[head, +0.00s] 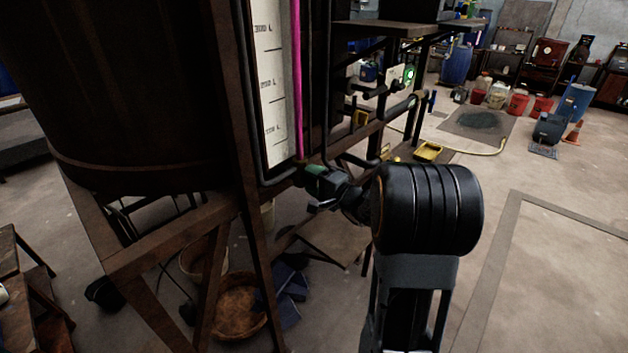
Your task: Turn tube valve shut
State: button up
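A tall dark vat (120,90) stands at the left on a rusty metal frame. A white scale (268,90) with litre marks is fixed beside it, and a sight tube with magenta liquid (297,80) runs up along the scale. A small green piece (315,170), which looks like the tube valve's handle, sits at the foot of the tube. My gripper (322,188) is at this green piece, reaching in from the right. My dark wrist and arm hide part of the area. I cannot tell whether the fingers are open or touch the valve.
Rusty frame legs (255,250) stand just left of my gripper. Pipes and a panel with a green light (410,75) are behind it. A brown basin (238,305) lies below. A yellow tray (428,151) lies further back.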

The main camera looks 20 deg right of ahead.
jog(key=c, duration=0.5)
jog(key=shift+c, duration=0.2)
jog(key=m+b, duration=0.2)
jog(key=m, duration=0.1)
jog(key=shift+f+b, duration=0.15)
jog(key=shift+b, duration=0.15)
jog(key=m+b, duration=0.1)
jog(key=m, duration=0.3)
jog(key=shift+m+b, duration=0.3)
jog(key=shift+b, duration=0.05)
jog(key=m, duration=0.5)
jog(key=shift+r, duration=0.2)
jog(key=m+p, duration=0.1)
jog(key=m, duration=0.4)
jog(key=shift+p, duration=0.3)
jog(key=shift+m, duration=0.3)
